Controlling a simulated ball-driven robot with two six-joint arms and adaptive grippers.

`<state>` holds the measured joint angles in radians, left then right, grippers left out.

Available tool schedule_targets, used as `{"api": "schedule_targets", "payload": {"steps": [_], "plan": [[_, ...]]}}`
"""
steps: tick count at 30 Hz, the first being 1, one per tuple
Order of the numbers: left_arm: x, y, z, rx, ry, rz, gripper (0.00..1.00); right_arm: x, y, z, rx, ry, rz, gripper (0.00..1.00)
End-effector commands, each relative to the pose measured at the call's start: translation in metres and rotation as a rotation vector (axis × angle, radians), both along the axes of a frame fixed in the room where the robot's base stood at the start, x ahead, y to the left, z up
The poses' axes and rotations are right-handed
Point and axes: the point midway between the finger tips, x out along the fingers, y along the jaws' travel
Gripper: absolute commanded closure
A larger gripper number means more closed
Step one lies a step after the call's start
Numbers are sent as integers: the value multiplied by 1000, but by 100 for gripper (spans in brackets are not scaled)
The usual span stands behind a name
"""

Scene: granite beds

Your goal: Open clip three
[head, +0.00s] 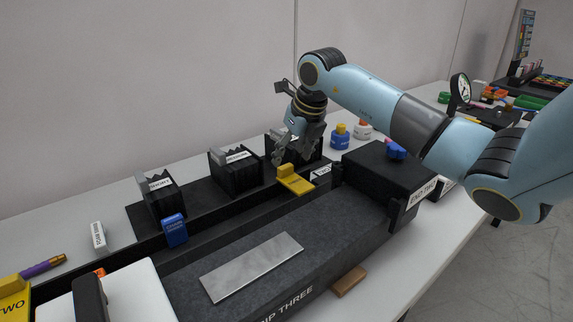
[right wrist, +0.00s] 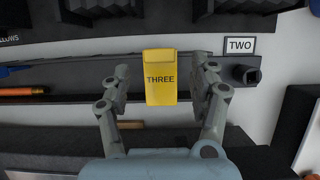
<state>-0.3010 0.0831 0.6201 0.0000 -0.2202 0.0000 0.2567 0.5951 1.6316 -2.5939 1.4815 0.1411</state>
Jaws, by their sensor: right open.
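The yellow clip marked THREE (right wrist: 161,82) stands between the two fingers of my right gripper (right wrist: 164,88) in the right wrist view, with a gap on each side. In the head view the same yellow clip (head: 294,181) sits on the black rail behind the grey granite bed. My right gripper (head: 290,152) is open there, just above and behind the clip, with its fingers pointing down. I cannot tell its exact height over the clip. My left gripper is not in view.
Black bellows blocks (head: 236,171) stand behind the rail. A blue clip (head: 174,230) is farther left on it. A metal plate (head: 252,266) lies on the granite bed. A black end block (head: 390,177) with a blue knob is at right. Blue and white bottles (head: 341,137) stand behind.

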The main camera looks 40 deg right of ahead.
Motion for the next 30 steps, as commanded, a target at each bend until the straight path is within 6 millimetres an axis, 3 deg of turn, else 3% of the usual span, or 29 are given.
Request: {"api": "schedule_targets", "payload": {"steps": [3,9,19,30], "plan": [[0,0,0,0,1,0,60,8,0,-21,3,1,-1,38],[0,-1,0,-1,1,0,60,17,-1,-40,2,-1,0,38],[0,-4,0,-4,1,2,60,18,-2,-44,0,-2,1,38],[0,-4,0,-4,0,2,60,18,-1,-44,3,-2,1,87]]}}
